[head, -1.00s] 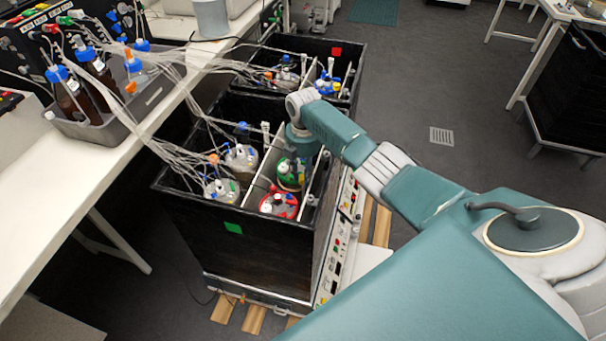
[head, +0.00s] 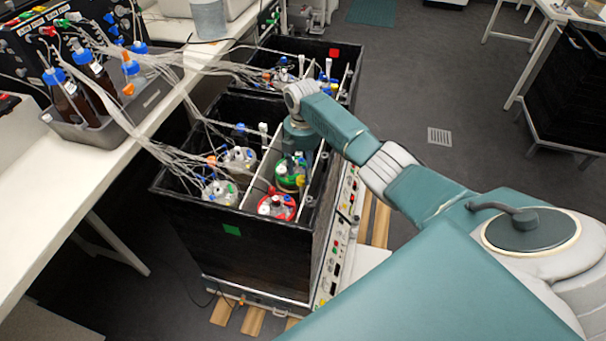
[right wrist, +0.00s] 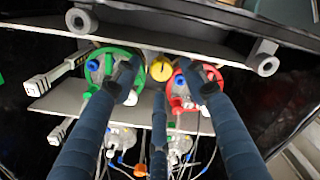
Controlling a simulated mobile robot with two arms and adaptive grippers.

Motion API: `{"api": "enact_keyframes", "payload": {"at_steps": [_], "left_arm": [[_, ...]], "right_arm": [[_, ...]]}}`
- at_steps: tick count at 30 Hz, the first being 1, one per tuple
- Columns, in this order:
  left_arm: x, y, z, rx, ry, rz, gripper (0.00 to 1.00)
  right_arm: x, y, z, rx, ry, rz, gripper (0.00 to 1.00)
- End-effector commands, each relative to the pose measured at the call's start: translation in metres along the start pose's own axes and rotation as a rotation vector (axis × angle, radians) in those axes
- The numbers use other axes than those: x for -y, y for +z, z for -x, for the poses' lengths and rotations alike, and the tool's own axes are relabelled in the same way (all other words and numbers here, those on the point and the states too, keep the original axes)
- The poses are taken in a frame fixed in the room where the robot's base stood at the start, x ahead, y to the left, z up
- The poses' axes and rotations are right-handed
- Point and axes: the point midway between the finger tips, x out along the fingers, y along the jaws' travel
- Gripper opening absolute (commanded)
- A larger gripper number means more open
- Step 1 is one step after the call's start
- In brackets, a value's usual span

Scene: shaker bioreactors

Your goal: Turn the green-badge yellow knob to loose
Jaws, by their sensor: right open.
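The yellow knob (right wrist: 158,68) shows in the right wrist view, between a green-topped vessel (right wrist: 102,68) and a red-topped vessel (right wrist: 196,88). A dark line crosses its face. My right gripper (right wrist: 158,84) is open. Its side fingers lie left and right of the knob in that view, and its third finger lies below it; nothing is held. In the head view my right wrist (head: 299,134) is over the near black box (head: 255,262), which bears a green badge (head: 232,230). The knob and fingertips cannot be made out there. My left gripper is not in view.
The green-topped (head: 291,180) and red-topped (head: 276,208) vessels stand close to my right wrist, beside a light divider. Several tubes run from the bench (head: 60,190) into the boxes. A second box with a red badge (head: 335,52) stands behind. Open floor lies right.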

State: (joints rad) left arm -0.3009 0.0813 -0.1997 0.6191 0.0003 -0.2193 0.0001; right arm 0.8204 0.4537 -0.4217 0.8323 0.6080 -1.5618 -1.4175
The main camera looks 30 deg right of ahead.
Motion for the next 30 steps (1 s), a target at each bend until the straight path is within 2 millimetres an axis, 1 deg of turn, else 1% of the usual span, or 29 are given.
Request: {"api": "enact_keyframes", "payload": {"at_steps": [1, 6, 9, 12, 15, 18, 30], "left_arm": [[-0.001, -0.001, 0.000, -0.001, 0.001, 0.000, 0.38], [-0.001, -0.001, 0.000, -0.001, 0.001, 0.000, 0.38], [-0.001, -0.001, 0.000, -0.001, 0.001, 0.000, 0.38], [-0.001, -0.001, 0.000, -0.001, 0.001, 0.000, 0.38], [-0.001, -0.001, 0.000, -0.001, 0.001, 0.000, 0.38], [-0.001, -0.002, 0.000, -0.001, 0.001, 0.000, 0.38], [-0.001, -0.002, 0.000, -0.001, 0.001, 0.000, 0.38]], "right_arm": [[-0.001, 0.001, 0.013, 0.000, 0.005, -0.001, 0.43], [-0.001, 0.002, 0.049, 0.002, 0.004, -0.001, 0.43], [0.000, 0.003, 0.068, 0.003, 0.003, -0.002, 0.43], [0.000, 0.003, 0.080, 0.002, 0.000, -0.002, 0.43], [0.001, 0.003, 0.088, 0.002, 0.000, -0.002, 0.43], [0.001, 0.003, 0.091, 0.002, -0.002, -0.003, 0.43], [0.001, 0.003, 0.092, 0.002, -0.001, -0.003, 0.43]]}}
